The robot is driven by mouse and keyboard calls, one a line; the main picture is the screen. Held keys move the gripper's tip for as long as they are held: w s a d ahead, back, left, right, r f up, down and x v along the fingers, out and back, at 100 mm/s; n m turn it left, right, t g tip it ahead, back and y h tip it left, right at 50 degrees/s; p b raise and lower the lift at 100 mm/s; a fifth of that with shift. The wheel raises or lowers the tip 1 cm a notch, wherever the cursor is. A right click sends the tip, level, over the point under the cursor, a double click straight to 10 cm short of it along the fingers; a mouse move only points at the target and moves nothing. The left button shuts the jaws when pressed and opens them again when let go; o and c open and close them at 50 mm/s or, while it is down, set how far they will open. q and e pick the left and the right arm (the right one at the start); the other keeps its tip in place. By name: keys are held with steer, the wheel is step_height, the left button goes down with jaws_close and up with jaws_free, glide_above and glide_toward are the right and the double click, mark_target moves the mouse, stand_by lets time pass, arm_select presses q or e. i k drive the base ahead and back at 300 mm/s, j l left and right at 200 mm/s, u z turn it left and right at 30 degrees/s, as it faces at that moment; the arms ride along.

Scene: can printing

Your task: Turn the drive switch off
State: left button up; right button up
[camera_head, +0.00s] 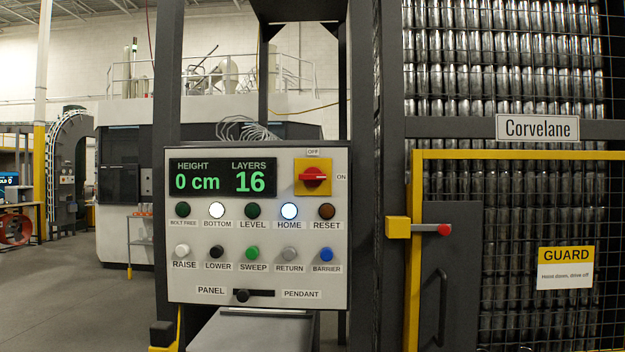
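The drive switch (313,177) is a red rotary handle on a yellow square plate, at the top right of the control panel (180,282). Its handle lies roughly horizontal, toward the ON label (341,177) at its right; the OFF label (313,153) is above it. The panel display (222,178) reads height 0 cm and layers 16. The BOTTOM lamp (217,210) and the HOME lamp (289,211) look lit white. Neither of my grippers is in view.
Below the lamps are several push buttons and a PANEL/PENDANT selector (242,296). A yellow-framed guard door (451,270) with a red-knobbed latch (443,230) stands at the right, before stacked cans (500,60). Open floor (75,290) shows at the left.

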mark_target(312, 177)
steer(key=i+l+u, duration=0.1)
steer(key=i+l, duration=0.3)
steer(key=l, duration=0.25)
steer(key=i+l+u, duration=0.15)
steer(key=l, duration=0.2)
steer(key=i+l+u, duration=0.1)
steer(key=i+l, duration=0.15)
steer(key=l, duration=0.1)
